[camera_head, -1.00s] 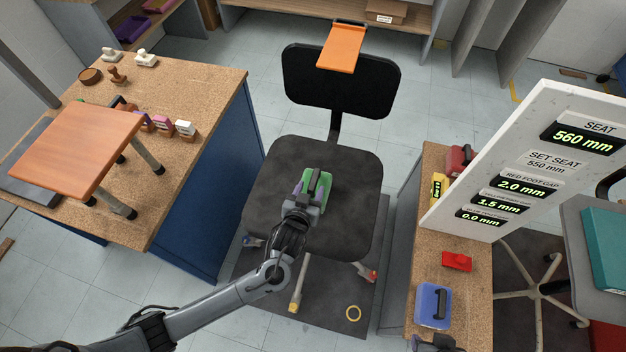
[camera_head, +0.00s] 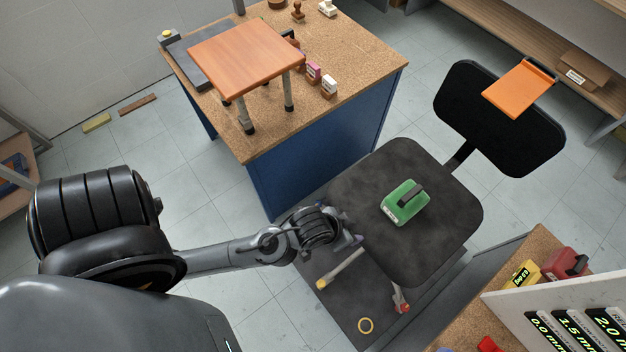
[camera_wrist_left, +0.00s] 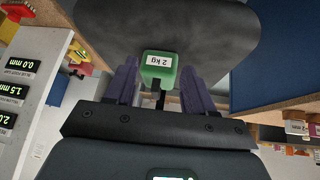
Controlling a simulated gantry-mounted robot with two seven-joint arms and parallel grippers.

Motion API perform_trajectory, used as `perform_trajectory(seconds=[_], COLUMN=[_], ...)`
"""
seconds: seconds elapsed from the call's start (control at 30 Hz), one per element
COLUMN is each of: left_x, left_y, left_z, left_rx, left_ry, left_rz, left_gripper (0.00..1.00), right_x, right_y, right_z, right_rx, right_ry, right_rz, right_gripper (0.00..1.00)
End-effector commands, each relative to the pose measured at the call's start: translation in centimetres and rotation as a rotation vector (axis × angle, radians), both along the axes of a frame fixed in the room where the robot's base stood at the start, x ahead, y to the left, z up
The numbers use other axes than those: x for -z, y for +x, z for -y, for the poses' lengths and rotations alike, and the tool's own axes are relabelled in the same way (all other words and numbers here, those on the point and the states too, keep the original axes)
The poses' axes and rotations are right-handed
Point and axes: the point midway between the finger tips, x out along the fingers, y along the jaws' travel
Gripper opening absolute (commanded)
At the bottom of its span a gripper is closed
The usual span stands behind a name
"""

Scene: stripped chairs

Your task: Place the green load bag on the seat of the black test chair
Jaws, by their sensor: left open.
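The green load bag (camera_head: 405,202) with a black handle sits upright on the dark seat (camera_head: 440,235) of the black test chair, near the seat's middle. The chair's backrest (camera_head: 495,115) stands behind it. My left gripper (camera_head: 350,230) is at the seat's left edge, apart from the bag. In the left wrist view, my left gripper (camera_wrist_left: 160,80) is open. The bag (camera_wrist_left: 158,66), labelled 2 kg, shows beyond and between the purple fingers, with the chair seat (camera_wrist_left: 165,25) around it. My right gripper is not in view.
An orange plate (camera_head: 520,88) hangs on the backrest. A cork-topped blue bench (camera_head: 330,125) with a small wooden stool (camera_head: 245,55) stands behind-left. A second cork table (camera_head: 500,285) with a display board (camera_head: 575,295) is at lower right.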

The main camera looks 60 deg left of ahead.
Motion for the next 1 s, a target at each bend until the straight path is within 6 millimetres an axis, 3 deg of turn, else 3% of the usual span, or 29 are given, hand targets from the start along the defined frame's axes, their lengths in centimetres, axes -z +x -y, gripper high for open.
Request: perform_trajectory(seconds=[0.1, 0.3, 0.77, 1.0], left_x=[-1.0, -2.1, -2.7, -6.4], left_y=[-4.4, -8.4, -8.8, -8.8], left_z=[-2.1, -4.2, -4.4, -4.4], left_rx=[0.050, 0.097, 0.103, 0.102], left_ry=[0.047, 0.116, 0.125, 0.124], left_rz=[-0.134, -0.260, -0.273, -0.273], left_gripper=[0.54, 0.54, 0.54, 0.54], right_x=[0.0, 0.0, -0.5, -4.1], right_y=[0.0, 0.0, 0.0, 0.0], right_z=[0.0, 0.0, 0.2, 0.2], right_rx=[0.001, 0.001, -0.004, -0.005], right_ry=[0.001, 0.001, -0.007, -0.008], right_rz=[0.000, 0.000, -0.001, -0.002], right_gripper=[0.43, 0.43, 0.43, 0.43])
